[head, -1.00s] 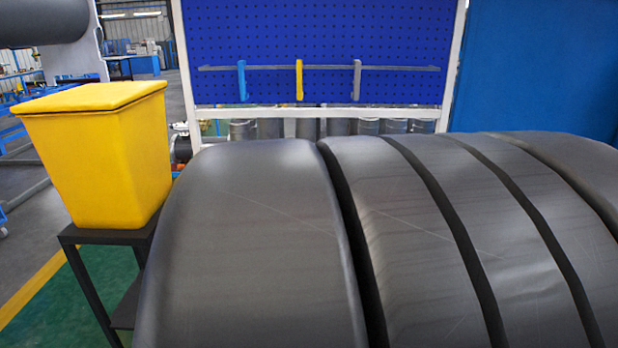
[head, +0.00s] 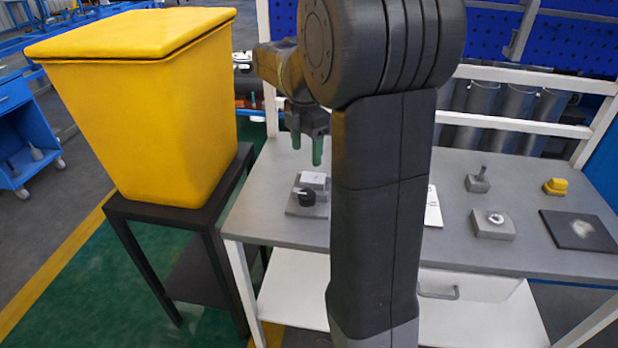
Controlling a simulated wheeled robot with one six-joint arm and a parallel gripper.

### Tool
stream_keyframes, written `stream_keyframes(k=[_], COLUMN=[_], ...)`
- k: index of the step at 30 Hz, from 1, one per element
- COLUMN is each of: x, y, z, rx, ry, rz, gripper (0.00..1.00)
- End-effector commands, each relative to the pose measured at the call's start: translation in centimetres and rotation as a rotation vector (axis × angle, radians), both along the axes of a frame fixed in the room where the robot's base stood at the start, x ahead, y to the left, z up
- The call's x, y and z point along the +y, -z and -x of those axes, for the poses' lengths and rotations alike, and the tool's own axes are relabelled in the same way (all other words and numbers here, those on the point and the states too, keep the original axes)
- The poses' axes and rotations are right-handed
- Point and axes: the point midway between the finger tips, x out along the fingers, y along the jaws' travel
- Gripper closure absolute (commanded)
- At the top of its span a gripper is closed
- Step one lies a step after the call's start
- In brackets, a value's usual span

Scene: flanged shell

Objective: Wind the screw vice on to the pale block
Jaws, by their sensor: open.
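The screw vice (head: 307,197) is on the grey workbench at its left end, just left of my upright arm link. It shows a grey base and a round black knob. The pale block (head: 314,179) is at the back of the vice. Whether the vice's jaws touch the block is too small to tell. My gripper (head: 306,150) points down above and slightly behind the vice, with two green fingers apart and nothing between them. It appears clear of the vice and block.
A yellow lidded bin (head: 140,110) stands on a black stand left of the workbench (head: 470,240). To the right on the bench are grey fixtures (head: 494,224), a small yellow piece (head: 555,186) and a dark plate (head: 580,231). My arm hides the bench's middle.

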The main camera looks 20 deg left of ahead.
Motion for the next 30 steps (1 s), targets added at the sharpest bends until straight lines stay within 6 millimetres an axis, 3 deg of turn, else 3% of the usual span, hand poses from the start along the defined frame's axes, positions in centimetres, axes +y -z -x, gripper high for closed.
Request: stream_keyframes(k=[5, 18, 24, 30], x=[0.0, -0.1, -0.1, -0.1], y=[2.1, 11.0, 13.1, 13.6], z=[0.1, 0.1, 0.0, 0.0], rx=[0.003, 0.002, 0.001, -0.001], ry=[-0.002, 0.001, 0.001, 0.001], rz=[0.003, 0.002, 0.001, -0.001], gripper=[0.36, 0.36, 0.36, 0.36])
